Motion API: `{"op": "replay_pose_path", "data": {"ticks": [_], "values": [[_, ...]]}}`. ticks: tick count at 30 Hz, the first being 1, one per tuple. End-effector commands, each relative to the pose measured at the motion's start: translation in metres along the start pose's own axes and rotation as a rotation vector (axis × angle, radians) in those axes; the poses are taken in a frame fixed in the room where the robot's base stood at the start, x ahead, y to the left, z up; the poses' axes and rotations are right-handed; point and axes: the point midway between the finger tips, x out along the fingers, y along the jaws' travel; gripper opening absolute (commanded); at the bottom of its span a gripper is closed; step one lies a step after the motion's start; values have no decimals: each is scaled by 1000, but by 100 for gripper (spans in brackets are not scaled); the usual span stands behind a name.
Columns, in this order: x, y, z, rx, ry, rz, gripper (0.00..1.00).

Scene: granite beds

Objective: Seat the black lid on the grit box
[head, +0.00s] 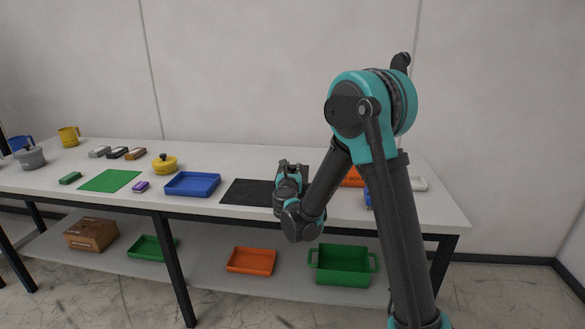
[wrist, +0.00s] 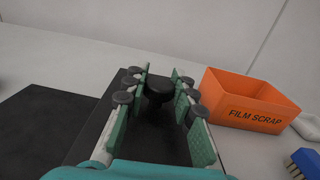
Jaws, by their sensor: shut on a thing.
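My gripper (head: 290,167) is over the right half of the long table, beside the black mat (head: 246,193). In the wrist view my gripper (wrist: 161,82) has its two padded fingers on either side of a dark round knob (wrist: 158,90), and it is shut on it. The knob appears to belong to the black lid (wrist: 150,141), a dark flat surface below and between the fingers, partly hidden by them. Whether the lid rests on something or hangs above it cannot be told. I cannot pick out a box marked as the grit box.
The orange FILM SCRAP box (wrist: 246,101) stands close to the right of my gripper, with a blue brush-like thing (wrist: 306,162) nearer. A blue tray (head: 193,184), a yellow lidded pot (head: 165,165) and a green mat (head: 109,181) lie to the left. The shelf below holds bins.

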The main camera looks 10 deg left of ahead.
Motion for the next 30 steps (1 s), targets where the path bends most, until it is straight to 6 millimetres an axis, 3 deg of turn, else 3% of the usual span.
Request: {"op": "replay_pose_path", "data": {"ticks": [30], "values": [[0, 0, -12, 0, 0, 0, 0]]}}
